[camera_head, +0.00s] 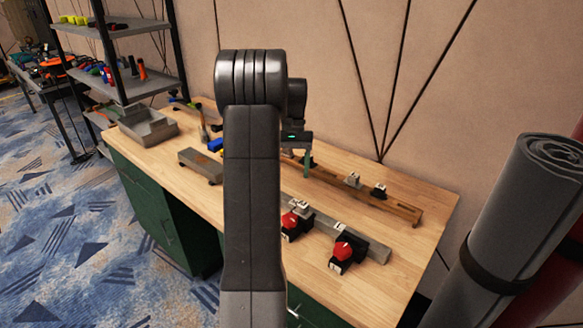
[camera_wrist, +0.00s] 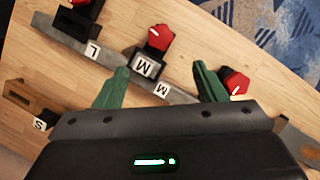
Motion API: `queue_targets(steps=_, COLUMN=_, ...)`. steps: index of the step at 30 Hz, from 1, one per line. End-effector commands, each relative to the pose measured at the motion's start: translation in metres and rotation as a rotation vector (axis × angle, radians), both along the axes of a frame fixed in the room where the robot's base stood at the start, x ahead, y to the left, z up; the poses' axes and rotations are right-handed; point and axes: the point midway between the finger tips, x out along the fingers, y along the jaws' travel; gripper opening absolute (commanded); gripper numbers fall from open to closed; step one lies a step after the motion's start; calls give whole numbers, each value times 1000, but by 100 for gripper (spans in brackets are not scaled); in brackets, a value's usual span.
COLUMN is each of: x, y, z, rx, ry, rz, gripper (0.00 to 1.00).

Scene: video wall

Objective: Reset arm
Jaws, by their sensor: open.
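In the head view my gripper (camera_head: 306,165) is over the workbench (camera_head: 365,175), mostly hidden behind my own dark arm link, which rises through the middle of the picture. In the wrist view a red-knobbed block (camera_wrist: 158,40) beside a label M lies ahead of the fingers. Another red-knobbed block (camera_wrist: 235,83) is close to the right fingertip; I cannot tell whether they touch.
A grey rail (camera_head: 335,228) and a wooden rail (camera_head: 385,201) lie on the bench. Red-knobbed blocks (camera_head: 347,252) sit at the front edge. A grey tray (camera_head: 147,127) is at the back left. Shelves (camera_head: 120,50) stand at the left.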

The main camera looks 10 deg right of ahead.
Motion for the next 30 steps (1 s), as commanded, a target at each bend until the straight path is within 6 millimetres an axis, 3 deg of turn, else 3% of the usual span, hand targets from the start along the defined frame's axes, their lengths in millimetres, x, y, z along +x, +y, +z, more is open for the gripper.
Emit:
queue_targets(steps=14, x=-4, y=1, z=-8, rx=1, ry=3, rz=0, gripper=65)
queue_targets(steps=30, x=-40, y=13, z=-99, rx=1, ry=5, rz=1, gripper=65)
